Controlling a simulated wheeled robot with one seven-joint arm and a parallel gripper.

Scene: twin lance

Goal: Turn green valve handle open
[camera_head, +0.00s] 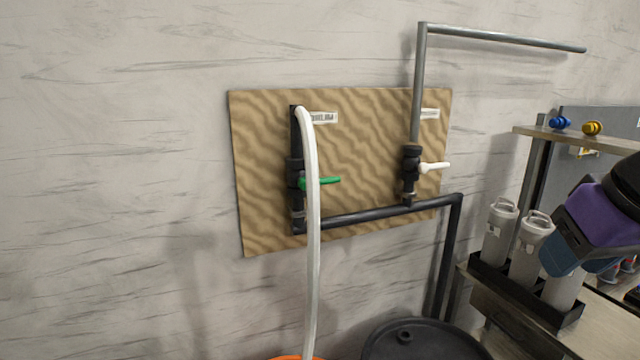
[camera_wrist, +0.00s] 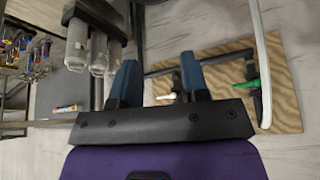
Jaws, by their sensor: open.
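The green valve handle (camera_head: 325,181) sticks out sideways to the right from a black vertical pipe (camera_head: 295,165) on a wavy tan board (camera_head: 375,125). A white hose (camera_head: 312,240) hangs down in front of that pipe and crosses the base of the handle. In the wrist view the green handle (camera_wrist: 246,84) shows at the right, beyond and right of my gripper. My gripper (camera_wrist: 158,72) is open, with two blue fingers apart and nothing between them. In the head view my gripper (camera_head: 570,245) is at the right edge, well away from the board.
A second valve with a white handle (camera_head: 434,167) is on the board's right. Grey bottles (camera_head: 500,225) stand in a black rack (camera_head: 530,300) on a bench beside my gripper. A black drum lid (camera_head: 420,340) is below. The wall left of the board is clear.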

